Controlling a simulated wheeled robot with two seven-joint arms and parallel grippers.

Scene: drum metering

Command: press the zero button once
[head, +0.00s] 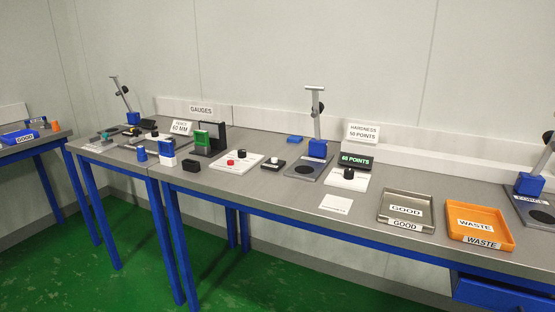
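Neither of my grippers is in view. No button can be read as the zero button at this size. A white plate (222,163) on the middle bench carries a red button (231,162) and a black knob (241,154). To its right is a small dark box with a pale round top (273,164). Further right, a black knob (349,174) stands on another white plate (347,184), in front of a dark display (356,161) reading "65 POINTS" in green.
A blue-based stand (318,149) rises behind. A grey GOOD tray (383,219) and an orange WASTE tray (507,244) sit at the right. Signs read GAUGES (201,110) and HARDNESS 50 POINTS (363,132). Green floor (110,270) lies open in front.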

